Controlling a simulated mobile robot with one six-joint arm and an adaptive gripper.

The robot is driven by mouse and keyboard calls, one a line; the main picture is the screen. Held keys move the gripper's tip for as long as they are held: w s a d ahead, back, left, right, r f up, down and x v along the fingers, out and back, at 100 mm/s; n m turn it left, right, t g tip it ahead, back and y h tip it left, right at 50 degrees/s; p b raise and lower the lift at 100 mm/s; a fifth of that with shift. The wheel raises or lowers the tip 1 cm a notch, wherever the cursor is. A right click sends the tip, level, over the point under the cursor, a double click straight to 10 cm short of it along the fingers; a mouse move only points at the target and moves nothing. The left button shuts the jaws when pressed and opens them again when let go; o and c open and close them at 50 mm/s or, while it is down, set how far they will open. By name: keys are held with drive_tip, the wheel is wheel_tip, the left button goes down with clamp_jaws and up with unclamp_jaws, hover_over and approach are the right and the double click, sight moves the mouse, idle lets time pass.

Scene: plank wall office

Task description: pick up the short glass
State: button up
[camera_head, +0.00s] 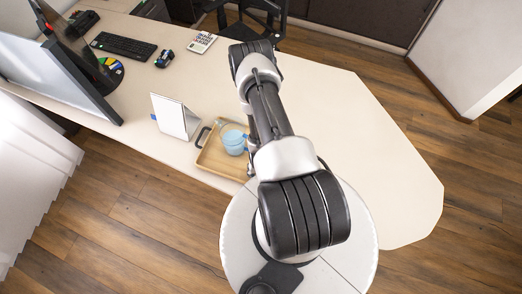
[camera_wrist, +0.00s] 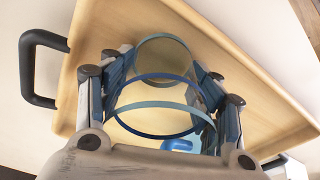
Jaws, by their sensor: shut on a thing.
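The short glass (camera_wrist: 165,95) is clear with blue rims. In the wrist view it stands between the fingers of my gripper (camera_wrist: 165,72), which is shut on its sides. I look down into it over the wooden tray (camera_wrist: 88,45). I cannot tell whether its base touches the tray. In the head view the tray (camera_head: 213,160) lies near the desk's front edge, with a light blue round shape (camera_head: 233,143) over it, beside my arm. My arm hides most of the gripper there.
The tray has a dark handle (camera_wrist: 28,68). A white stand-up card (camera_head: 174,116) stands just left of the tray. A monitor (camera_head: 60,75), keyboard (camera_head: 124,46) and calculator (camera_head: 201,42) are farther off. The desk (camera_head: 370,150) is clear on the right.

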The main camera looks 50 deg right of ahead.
drive_tip(key=shift+r, duration=0.15)
drive_tip(key=shift+c, duration=0.2)
wheel_tip(320, 180, up, 20)
drive_tip(key=p, duration=0.1)
idle(0.4)
